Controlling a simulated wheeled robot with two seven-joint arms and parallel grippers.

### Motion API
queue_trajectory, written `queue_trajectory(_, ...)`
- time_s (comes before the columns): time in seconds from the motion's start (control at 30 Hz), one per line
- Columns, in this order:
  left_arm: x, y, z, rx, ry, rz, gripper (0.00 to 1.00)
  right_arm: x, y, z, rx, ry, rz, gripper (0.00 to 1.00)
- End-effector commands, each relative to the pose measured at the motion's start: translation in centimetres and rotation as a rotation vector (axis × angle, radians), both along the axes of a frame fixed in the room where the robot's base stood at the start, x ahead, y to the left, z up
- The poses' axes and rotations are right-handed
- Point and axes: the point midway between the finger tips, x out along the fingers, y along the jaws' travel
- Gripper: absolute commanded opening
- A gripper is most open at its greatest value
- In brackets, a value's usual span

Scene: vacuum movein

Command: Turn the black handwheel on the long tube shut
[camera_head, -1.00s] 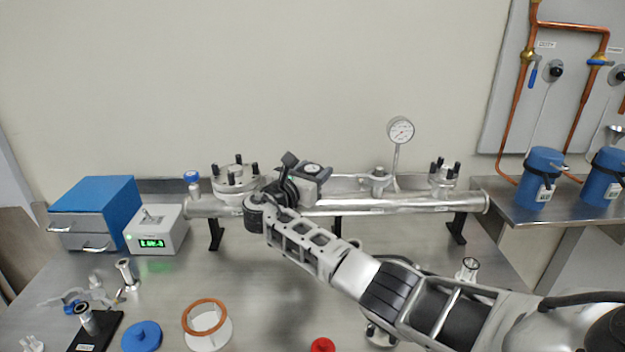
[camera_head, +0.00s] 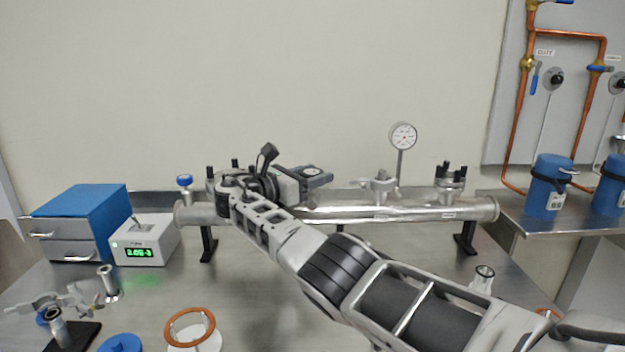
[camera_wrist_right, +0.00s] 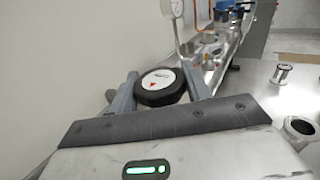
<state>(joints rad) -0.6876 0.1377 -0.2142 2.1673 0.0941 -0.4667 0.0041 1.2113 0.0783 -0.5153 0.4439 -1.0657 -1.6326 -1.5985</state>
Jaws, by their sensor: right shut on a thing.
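The long tube (camera_head: 400,211) is a shiny metal pipe lying level on black stands across the back of the bench. The black handwheel (camera_wrist_right: 161,88) shows in the right wrist view as a black ring around a white face with a small red mark. My right gripper (camera_wrist_right: 162,82) has one finger on each side of the wheel and is shut on it. In the head view my right gripper (camera_head: 313,175) is over the tube left of its middle, and hides much of the wheel and the tube's left part. My left gripper is not in view.
A round gauge (camera_head: 403,136) stands behind the tube. Black-topped studs (camera_head: 451,172) rise near its right end, and a small blue knob (camera_head: 184,182) near its left. A controller (camera_head: 145,240) with a green display and a blue drawer box (camera_head: 80,222) stand left. Loose parts lie in front.

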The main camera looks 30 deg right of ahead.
Motion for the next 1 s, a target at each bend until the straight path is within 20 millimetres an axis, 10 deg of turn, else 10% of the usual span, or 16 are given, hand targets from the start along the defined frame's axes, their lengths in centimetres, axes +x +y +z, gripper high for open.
queue_trajectory(0.27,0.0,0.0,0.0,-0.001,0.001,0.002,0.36,0.0,-0.1,0.1,-0.001,-0.001,-0.002,0.26)
queue_trajectory(0.3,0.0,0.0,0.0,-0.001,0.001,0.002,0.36,0.0,-0.1,0.1,-0.001,-0.001,-0.002,0.57)
queue_trajectory(0.37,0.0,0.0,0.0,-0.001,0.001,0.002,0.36,0.0,-0.1,0.1,-0.001,-0.001,-0.002,0.7)
queue_trajectory(1.0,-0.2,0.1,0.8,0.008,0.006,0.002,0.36,-0.7,0.3,4.3,-0.002,-0.005,0.0,0.7)
